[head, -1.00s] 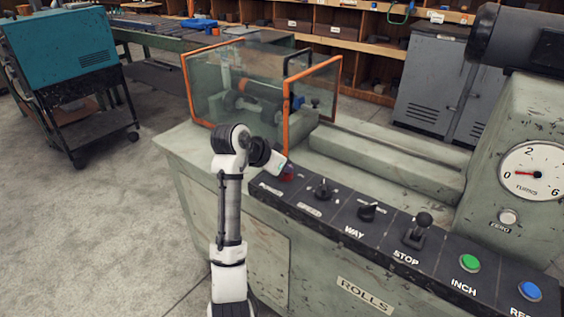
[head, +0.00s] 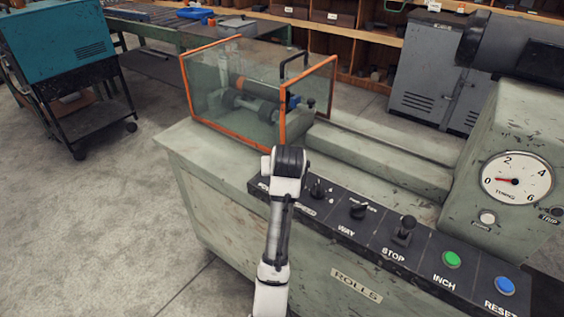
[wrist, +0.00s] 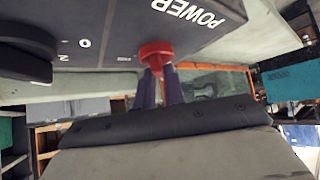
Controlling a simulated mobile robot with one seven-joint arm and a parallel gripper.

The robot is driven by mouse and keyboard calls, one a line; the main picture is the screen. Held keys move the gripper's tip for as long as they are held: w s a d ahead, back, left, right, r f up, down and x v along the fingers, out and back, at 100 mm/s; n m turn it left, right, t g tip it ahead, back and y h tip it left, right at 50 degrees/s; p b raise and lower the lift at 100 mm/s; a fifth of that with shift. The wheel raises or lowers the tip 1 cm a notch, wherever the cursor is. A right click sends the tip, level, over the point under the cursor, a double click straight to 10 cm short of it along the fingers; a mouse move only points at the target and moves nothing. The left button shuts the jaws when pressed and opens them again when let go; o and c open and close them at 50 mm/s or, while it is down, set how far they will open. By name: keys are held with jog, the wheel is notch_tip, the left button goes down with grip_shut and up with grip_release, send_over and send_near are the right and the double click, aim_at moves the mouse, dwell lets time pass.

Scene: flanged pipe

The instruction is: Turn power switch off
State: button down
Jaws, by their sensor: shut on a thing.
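The power switch shows as a red knob (wrist: 155,52) in the wrist view, beside the white word POWER on a dark panel. My gripper (wrist: 158,72) is shut on the red knob, with its two dark purple fingers up against it. In the head view my own arm covers the gripper and the red knob, over the left end of the dark control panel (head: 322,228). Which way the switch is set cannot be told.
Dark knobs (head: 358,211), a lever (head: 404,232), a green button (head: 452,259) and a blue button (head: 504,285) line the panel to the right. An orange-framed clear guard (head: 225,95) stands behind. The floor at left is clear up to a teal cart (head: 62,45).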

jog(key=shift+n+y+p, duration=0.35)
jog(key=shift+n+y, duration=0.15)
jog(key=shift+n, duration=0.1)
jog(key=c, duration=1.5)
grip_release()
jog(key=shift+d, duration=0.1)
jog(key=shift+p+v, duration=1.8)
jog(key=shift+v, duration=5.1)
jog(key=shift+w+r, duration=0.1)
